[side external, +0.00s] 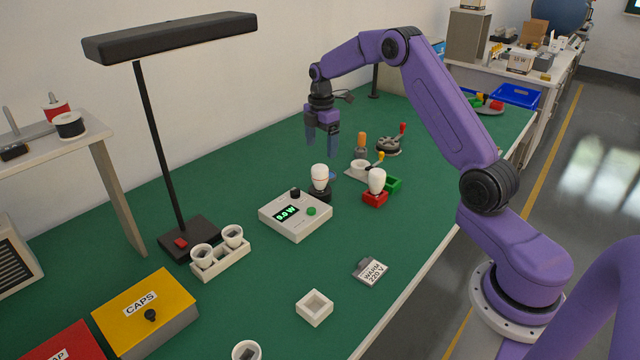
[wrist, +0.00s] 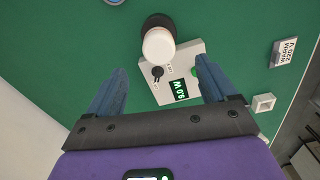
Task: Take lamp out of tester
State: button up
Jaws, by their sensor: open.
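The tester (side external: 277,224) is a white box with a lit display reading 9.0 W, a black knob and a green button. A white lamp (side external: 319,174) stands upright in a dark socket (side external: 320,194) at the tester's back corner. In the wrist view, the lamp (wrist: 158,46) is seen from above, with the tester (wrist: 150,92) beside it. My gripper (side external: 322,149) points down, open and empty, above the lamp and apart from it. In the wrist view, its fingers (wrist: 160,82) are spread wide, with the lamp a little beyond the tips.
A second white lamp (side external: 377,180) stands in a red holder (side external: 374,199), right of the tester. A tall desk lamp (side external: 150,130) stands left.

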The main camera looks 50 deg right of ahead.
aim_at(320, 167)
jog(key=f, duration=1.1)
jog(key=shift+w+f, duration=0.2)
jog(key=c, duration=1.2)
jog(key=shift+r, duration=0.15)
jog(key=shift+r, duration=0.6)
jog(key=s+a+r, duration=0.4)
jog(key=s+r, duration=0.9)
jog(key=r, duration=0.3)
jog(key=shift+s, duration=0.25)
